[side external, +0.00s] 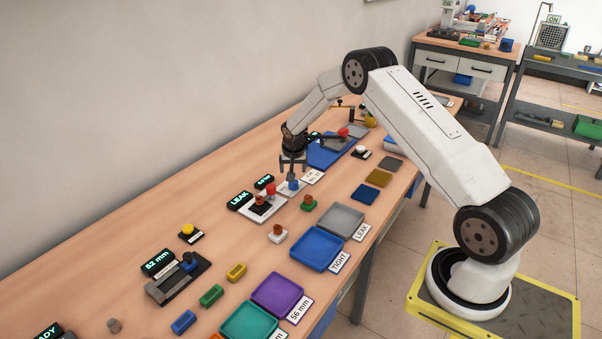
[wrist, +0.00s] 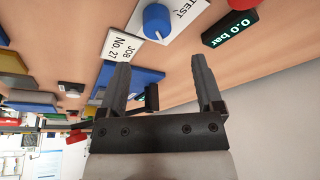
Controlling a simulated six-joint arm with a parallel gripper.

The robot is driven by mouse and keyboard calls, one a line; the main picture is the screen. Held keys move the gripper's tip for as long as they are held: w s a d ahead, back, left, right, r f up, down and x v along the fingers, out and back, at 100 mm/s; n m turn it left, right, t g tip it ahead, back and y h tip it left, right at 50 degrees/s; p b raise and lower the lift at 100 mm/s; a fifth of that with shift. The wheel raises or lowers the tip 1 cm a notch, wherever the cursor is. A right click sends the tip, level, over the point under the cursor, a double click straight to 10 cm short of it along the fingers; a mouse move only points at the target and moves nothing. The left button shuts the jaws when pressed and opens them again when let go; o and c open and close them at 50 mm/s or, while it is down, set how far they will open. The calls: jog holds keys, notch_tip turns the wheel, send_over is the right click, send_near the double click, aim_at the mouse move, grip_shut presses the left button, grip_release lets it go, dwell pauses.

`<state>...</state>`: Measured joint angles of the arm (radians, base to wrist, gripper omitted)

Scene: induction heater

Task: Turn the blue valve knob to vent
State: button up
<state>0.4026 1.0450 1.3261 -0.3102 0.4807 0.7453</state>
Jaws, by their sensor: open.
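The blue valve knob (side external: 293,185) sits on a pale plate on the bench in the side view. In the wrist view the round blue knob (wrist: 157,20) has a pale pointer mark, and its white plate (wrist: 178,22) reads "TEST". My gripper (side external: 293,168) hangs above the knob in the side view. In the wrist view my gripper (wrist: 160,64) has its two fingers well apart and nothing between them. The knob lies beyond the fingertips, apart from them. No vent marking is readable.
A display (wrist: 230,27) reads "0.0 bar"; a "LEAK" display (side external: 239,200) stands nearby. A red-topped part (side external: 270,191) sits close to the knob. A job card (wrist: 118,46) lies beside its plate. Blue tray (side external: 317,249) and grey tray (side external: 341,221) are at the front edge.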

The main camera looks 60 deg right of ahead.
aim_at(293, 184)
jog(key=shift+s+a+r+n+t, duration=0.15)
jog(key=shift+s+n+t, duration=0.2)
jog(key=shift+n, duration=0.3)
jog(key=shift+s+a+r+n+t, duration=0.15)
jog(key=shift+s+n, duration=0.25)
jog(key=shift+n, duration=0.25)
jog(key=shift+d+f, duration=0.1)
jog(key=shift+f, duration=0.1)
jog(key=shift+x, duration=3.75)
grip_shut()
